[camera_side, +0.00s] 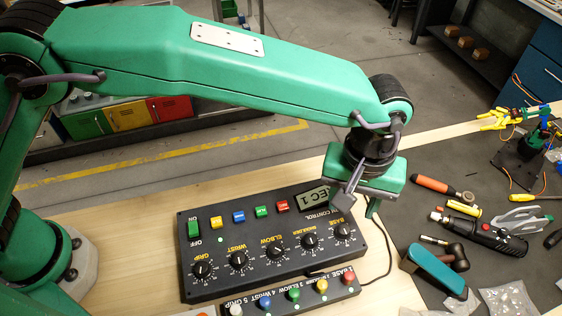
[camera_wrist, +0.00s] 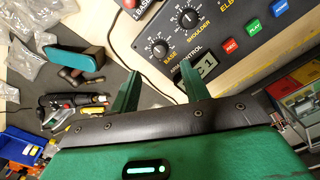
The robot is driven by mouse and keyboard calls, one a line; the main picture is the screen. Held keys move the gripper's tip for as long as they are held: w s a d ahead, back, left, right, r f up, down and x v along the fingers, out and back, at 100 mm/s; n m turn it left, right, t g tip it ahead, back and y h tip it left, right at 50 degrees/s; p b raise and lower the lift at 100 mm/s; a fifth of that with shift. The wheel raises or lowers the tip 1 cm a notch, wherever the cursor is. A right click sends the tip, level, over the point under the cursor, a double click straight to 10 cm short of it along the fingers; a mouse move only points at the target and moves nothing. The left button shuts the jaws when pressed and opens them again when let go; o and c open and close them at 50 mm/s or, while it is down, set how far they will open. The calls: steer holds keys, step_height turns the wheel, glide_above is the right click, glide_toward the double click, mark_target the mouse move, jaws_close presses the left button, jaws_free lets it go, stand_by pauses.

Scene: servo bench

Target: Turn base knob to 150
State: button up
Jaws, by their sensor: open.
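The black control box (camera_side: 227,277) lies on the wooden bench with a row of dials. The base knob (camera_side: 342,231) is the dial at its right end, and it shows in the wrist view (camera_wrist: 159,49) beyond my fingers. Its exact pointer setting is too small to read. My gripper (camera_side: 352,200) hangs over the box's right end, near the display (camera_side: 312,197) and the base knob. In the wrist view, my gripper's two green fingers (camera_wrist: 160,78) stand apart with nothing between them. They appear short of the knob, and I see no contact.
A smaller box (camera_side: 262,301) with coloured buttons sits in front of the control box. A cable runs beside the control box.

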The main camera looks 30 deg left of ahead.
mark_target(344, 229)
steer(key=shift+f, duration=0.15)
steer(key=shift+f, duration=3.8)
steer(key=shift+c, duration=0.5)
steer(key=c, duration=0.9)
